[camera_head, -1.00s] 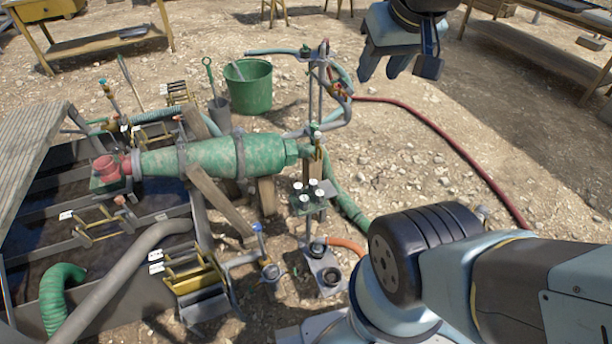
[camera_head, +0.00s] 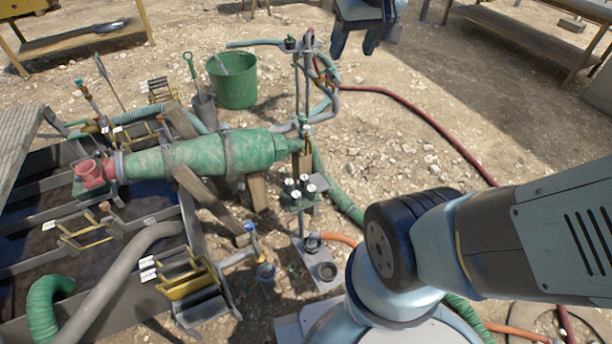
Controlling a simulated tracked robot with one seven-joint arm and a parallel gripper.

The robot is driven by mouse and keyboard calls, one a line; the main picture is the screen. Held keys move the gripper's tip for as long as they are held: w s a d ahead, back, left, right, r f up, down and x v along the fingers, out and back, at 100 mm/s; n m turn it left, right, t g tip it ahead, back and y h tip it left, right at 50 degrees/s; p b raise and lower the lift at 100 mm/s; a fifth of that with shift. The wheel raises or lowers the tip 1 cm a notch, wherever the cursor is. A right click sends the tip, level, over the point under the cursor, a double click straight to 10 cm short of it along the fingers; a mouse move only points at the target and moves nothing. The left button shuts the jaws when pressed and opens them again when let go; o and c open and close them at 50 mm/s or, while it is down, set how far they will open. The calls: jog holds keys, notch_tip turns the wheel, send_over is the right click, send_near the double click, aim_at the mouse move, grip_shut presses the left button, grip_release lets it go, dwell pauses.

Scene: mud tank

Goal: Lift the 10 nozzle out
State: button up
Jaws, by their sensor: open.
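A small green stand (camera_head: 298,202) holds several dark pegs with white round tops (camera_head: 305,178), right of the green cylinder's end. These may be the nozzles. Any marks on them are too small to read, so I cannot tell which is the 10 nozzle. My gripper (camera_head: 357,48) is open and empty at the top edge, partly cut off by the frame. In the picture it is above and right of the stand, well apart from it.
A green mottled cylinder (camera_head: 195,155) lies left of the stand over the dark tank. An upright pipe frame with hoses (camera_head: 308,75) rises behind the stand. A green bucket (camera_head: 235,82) stands further back. A red hose (camera_head: 430,120) crosses open gravel at right.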

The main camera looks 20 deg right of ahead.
jog(key=w+f+g, duration=0.1)
jog(key=w+f, duration=0.7)
jog(key=w, duration=0.5)
jog(key=n+g, duration=0.1)
jog(key=g, duration=0.1)
send_over(311, 192)
jog(key=w, duration=0.1)
notch_tip(311, 192, down, 16)
jog(key=f, duration=1.4)
jog(key=w+f+g, duration=0.1)
jog(key=f, duration=1.3)
jog(key=f+g, duration=0.1)
jog(key=f, duration=1.3)
jog(key=shift+w+d+f+n, duration=0.2)
jog(key=shift+d+f+n, duration=0.15)
jog(key=shift+d+n, duration=0.05)
jog(key=shift+w+f, duration=0.1)
jog(key=shift+f, duration=3.15)
jog(key=shift+c, duration=0.5)
jog(key=c, duration=0.7)
jog(key=shift+o, duration=0.2)
